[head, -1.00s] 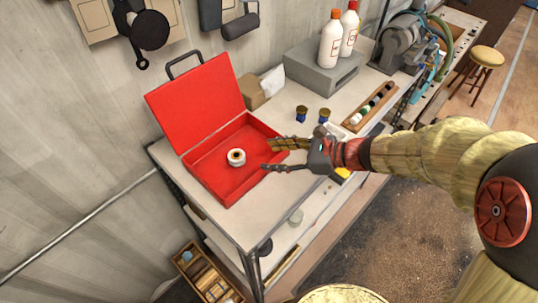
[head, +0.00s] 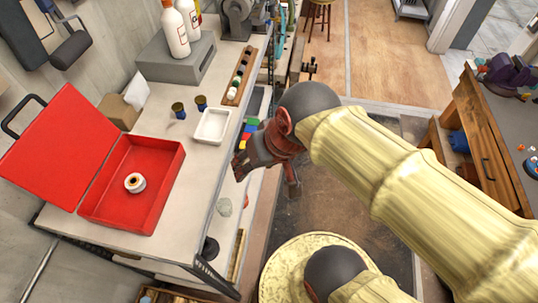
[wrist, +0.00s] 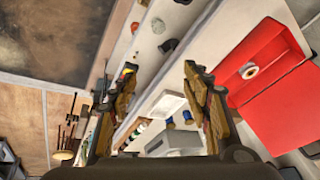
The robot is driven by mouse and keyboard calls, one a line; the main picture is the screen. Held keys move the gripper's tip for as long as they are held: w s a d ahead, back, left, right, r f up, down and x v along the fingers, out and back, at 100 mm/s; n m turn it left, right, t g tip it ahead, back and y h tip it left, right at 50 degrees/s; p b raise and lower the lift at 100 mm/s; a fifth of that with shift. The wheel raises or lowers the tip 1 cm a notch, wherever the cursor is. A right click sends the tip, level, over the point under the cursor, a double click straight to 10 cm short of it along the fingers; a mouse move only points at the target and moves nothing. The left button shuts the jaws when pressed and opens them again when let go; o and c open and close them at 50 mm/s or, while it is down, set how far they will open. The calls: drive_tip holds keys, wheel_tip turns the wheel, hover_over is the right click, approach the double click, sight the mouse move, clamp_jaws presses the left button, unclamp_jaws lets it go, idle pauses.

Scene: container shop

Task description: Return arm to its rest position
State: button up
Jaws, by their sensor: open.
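My gripper (wrist: 160,100) is open and empty in the wrist view, its two wooden-looking fingers spread apart. The red box also shows in the wrist view at the right (wrist: 285,105).
The workbench (head: 185,215) holds a white tray (head: 211,126), two small dark-capped jars (head: 178,110), a grey box (head: 176,66) with white bottles (head: 174,32), and a slotted wooden rack (head: 240,75). A wooden cabinet (head: 487,135) stands at the right. Open floor lies between.

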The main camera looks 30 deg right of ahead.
drive_tip(key=d, duration=0.1)
drive_tip(key=d+r+n+h, duration=0.1)
drive_tip(key=d+t, duration=0.1)
drive_tip(key=shift+s+r+n, duration=0.3)
drive_tip(key=shift+r+n, duration=0.1)
wheel_tip(320, 180, down, 15)
drive_tip(key=b, duration=1.4)
drive_tip(key=shift+r+b, duration=0.2)
drive_tip(key=shift+b, duration=0.1)
drive_tip(key=shift+c, duration=0.2)
